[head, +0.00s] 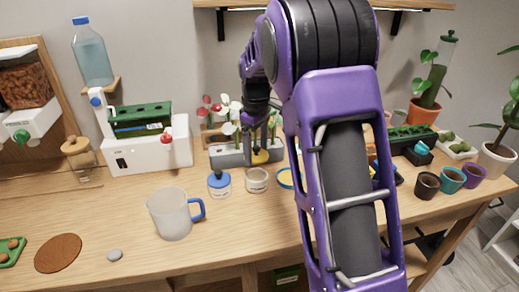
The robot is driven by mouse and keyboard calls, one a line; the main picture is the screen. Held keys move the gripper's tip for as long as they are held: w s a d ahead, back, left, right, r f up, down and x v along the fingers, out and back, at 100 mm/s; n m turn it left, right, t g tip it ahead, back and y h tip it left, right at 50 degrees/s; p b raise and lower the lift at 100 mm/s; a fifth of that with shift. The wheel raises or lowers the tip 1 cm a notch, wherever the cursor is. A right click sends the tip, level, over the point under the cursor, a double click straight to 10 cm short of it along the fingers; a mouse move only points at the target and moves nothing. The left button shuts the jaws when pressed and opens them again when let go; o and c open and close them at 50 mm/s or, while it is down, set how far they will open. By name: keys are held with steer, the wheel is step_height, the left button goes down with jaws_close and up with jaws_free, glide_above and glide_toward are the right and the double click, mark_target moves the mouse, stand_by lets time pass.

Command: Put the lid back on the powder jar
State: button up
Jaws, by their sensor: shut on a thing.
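A small pale jar (257,184) stands upright on the wooden table, open at the top, with beige content showing. My gripper (259,151) points down above this jar and is shut on a small yellow thing (260,158), which looks like the lid. The yellow thing is apart from the jar, a little above and behind its mouth in the picture. Its shape is small and partly hidden by the fingers.
A blue-lidded jar (219,183) stands close left of the open jar. A yellow-and-blue round thing (286,177) lies close right, partly behind my arm. A frosted mug (172,214) stands front left. A grey planter (230,156) with flowers stands behind.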

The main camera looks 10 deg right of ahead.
step_height(320, 180, down, 4)
steer(key=b, duration=0.2)
steer(key=shift+r+b, duration=0.1)
steer(key=shift+b, duration=0.3)
steer(key=shift+f+b, duration=0.35)
steer(key=shift+f, duration=0.45)
steer(key=shift+p, duration=0.4)
steer(key=shift+f, duration=0.2)
stand_by(1.5)
steer(key=o, duration=1.1)
